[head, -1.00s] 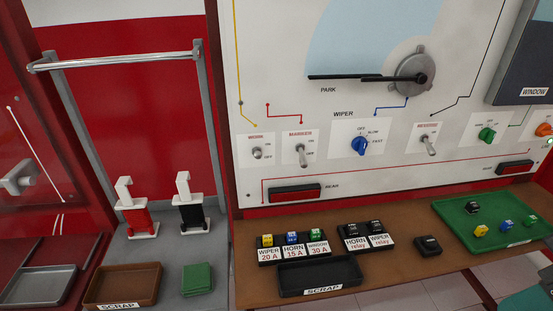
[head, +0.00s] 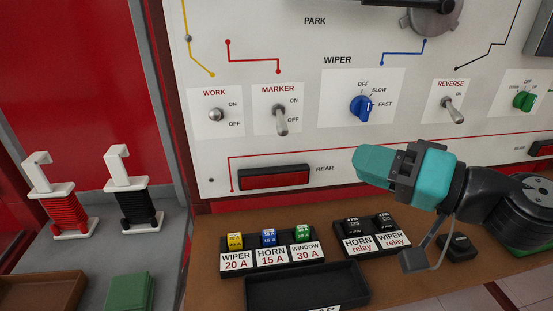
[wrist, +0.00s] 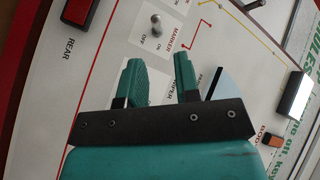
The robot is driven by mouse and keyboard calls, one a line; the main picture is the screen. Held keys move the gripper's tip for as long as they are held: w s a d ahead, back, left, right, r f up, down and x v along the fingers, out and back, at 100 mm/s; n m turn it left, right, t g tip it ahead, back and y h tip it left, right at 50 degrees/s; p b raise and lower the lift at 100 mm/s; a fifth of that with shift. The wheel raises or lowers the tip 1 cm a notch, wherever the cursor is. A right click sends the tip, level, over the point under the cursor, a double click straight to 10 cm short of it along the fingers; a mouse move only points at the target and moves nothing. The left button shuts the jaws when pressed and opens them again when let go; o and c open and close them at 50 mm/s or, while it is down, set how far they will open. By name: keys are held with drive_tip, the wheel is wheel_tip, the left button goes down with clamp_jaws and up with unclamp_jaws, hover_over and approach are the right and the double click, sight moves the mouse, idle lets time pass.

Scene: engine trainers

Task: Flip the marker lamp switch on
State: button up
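The marker switch (head: 281,121) is a metal toggle on a white plate under a red MARKER label, with ON above and OFF below. Its lever hangs downward, toward OFF. In the wrist view the marker switch (wrist: 156,22) shows near the top, beyond the fingertips. My gripper (head: 362,165) is in front of the panel, below the wiper knob and to the lower right of the marker switch. In the wrist view my gripper (wrist: 157,60) has its two teal fingers apart with nothing between them, and it does not touch the switch.
The work switch (head: 215,115) is to the left, the blue wiper knob (head: 362,108) and reverse switch (head: 454,109) to the right. The red rear lamp (head: 275,178) is below, unlit. Fuse blocks (head: 268,256), relays (head: 372,240) and a black tray (head: 320,288) occupy the brown shelf.

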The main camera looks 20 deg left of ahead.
sight(286, 133)
drive_tip(key=shift+m+t, duration=0.4)
drive_tip(key=shift+t, duration=0.1)
drive_tip(key=p+x, duration=0.2)
drive_tip(key=x, duration=0.4)
drive_tip(key=p+x, duration=0.2)
drive_tip(key=x, duration=0.3)
drive_tip(key=w+p+x, duration=0.1)
drive_tip(key=p+x, duration=0.2)
drive_tip(key=x, duration=0.3)
drive_tip(key=shift+w+a, duration=0.15)
clamp_jaws()
